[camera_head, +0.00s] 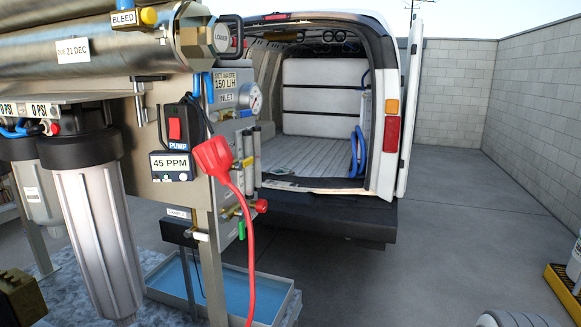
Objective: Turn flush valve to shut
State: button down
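The membrane tube rig (150,120) fills the left side, and its steel panel carries several small valves. I read no label saying flush. A valve with a yellow handle (247,162) sits on the panel's right edge, beside the clear flow tubes. Below it is a valve with a red knob (261,206) on a brass body. A small green handle (242,230) hangs just under that. A yellow knob (148,16) sits beside the BLEED label at the top. Which one is the flush valve, and whether it is open, I cannot tell. My gripper is not in view.
A red plug-like piece (213,158) with a red cord hangs in front of the panel, close to the valves. A blue-water tray (165,296) lies below. An open white van (388,120) stands behind.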

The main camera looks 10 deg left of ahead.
aim_at(243, 163)
jog(key=k, duration=0.5)
jog(key=u, duration=1.05)
jog(key=i, duration=1)
jog(key=z, duration=0.1)
jog(key=k, duration=1)
jog(key=z, duration=0.35)
jog(key=i, duration=0.75)
jog(key=z, duration=0.1)
